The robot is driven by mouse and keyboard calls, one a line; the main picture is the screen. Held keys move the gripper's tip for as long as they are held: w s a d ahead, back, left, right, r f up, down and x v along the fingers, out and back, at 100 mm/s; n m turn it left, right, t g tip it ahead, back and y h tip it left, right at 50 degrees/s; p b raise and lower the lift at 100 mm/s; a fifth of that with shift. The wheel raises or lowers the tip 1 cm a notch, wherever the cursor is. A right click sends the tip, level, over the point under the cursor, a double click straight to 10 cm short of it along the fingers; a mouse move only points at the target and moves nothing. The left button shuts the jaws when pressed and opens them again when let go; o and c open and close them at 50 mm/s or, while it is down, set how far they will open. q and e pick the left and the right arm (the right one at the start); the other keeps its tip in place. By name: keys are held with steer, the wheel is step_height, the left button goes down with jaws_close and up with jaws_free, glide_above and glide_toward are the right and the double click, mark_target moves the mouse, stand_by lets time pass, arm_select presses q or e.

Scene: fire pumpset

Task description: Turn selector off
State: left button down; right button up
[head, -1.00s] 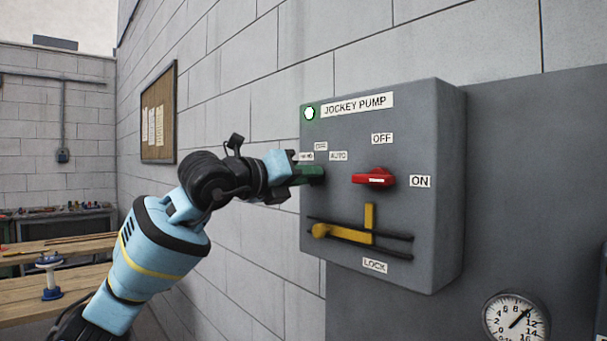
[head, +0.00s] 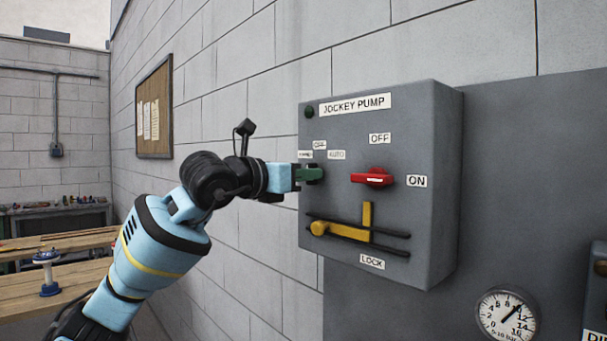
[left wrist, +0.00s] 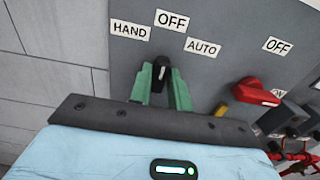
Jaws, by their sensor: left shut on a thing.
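The selector (left wrist: 161,72) is a small black knob with a white line, below the HAND, OFF and AUTO labels in the left wrist view. Its line points up, roughly at the OFF label (left wrist: 171,20). My left gripper (left wrist: 160,84) is shut on the knob, one green finger on each side. In the head view the left gripper (head: 310,174) is at the left part of the grey jockey pump box (head: 430,190), and its fingers hide the knob. The lamp (head: 309,112) above is dark green and unlit. My right gripper is not in view.
A red rotary handle (head: 372,178) sits right of the selector, between its OFF and ON labels. A yellow lever (head: 340,231) lies below, near the LOCK label. A pressure gauge (head: 507,315) is at lower right. A wooden bench (head: 75,270) stands at far left.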

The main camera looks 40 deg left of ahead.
arm_select(q)
steer(key=c, duration=1.5)
jaws_free()
steer(key=shift+o, duration=0.3)
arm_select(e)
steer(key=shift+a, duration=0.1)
